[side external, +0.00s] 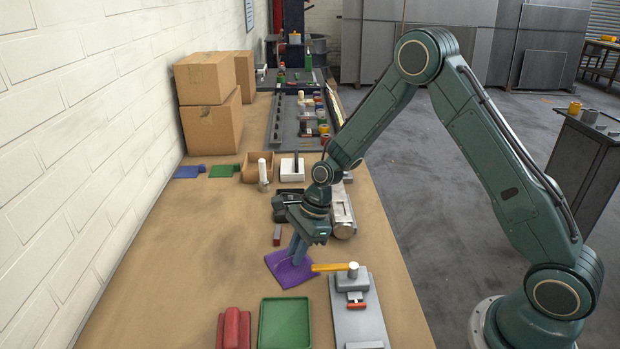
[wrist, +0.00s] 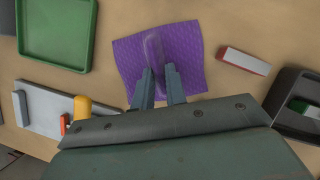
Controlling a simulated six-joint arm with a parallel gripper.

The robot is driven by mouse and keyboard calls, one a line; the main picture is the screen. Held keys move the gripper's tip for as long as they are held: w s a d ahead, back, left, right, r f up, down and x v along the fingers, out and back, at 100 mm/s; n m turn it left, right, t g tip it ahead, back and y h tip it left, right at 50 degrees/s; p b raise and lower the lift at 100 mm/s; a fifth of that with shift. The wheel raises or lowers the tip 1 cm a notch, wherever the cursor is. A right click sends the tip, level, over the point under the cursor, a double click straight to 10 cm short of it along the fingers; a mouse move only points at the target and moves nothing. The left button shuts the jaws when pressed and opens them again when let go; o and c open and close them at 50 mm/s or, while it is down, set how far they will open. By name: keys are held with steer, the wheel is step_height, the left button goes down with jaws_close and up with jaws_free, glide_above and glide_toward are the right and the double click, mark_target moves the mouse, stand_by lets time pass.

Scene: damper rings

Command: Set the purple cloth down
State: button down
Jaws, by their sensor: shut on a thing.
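The purple cloth (side external: 284,272) lies spread nearly flat on the brown table, left of the yellow-handled clamp. In the wrist view the cloth (wrist: 190,45) shows a raised, paler fold near its middle. My gripper (side external: 298,256) points down over the cloth. In the wrist view my gripper (wrist: 158,76) has its two fingers on either side of the fold, shut on it. The part of the cloth under the fingers and the gripper body is hidden.
The clamp's yellow handle (side external: 328,267) reaches close to the cloth's right side. A green tray (side external: 284,325) and a red block (side external: 234,328) stand in front. A grey and red bar (wrist: 244,60) lies beyond the cloth.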

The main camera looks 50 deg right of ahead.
steer(key=shift+f, duration=0.15)
steer(key=c, duration=1.3)
jaws_free()
steer(key=shift+c, duration=0.2)
steer(key=shift+c, duration=0.5)
steer(key=c, duration=0.3)
steer(key=shift+v, duration=0.8)
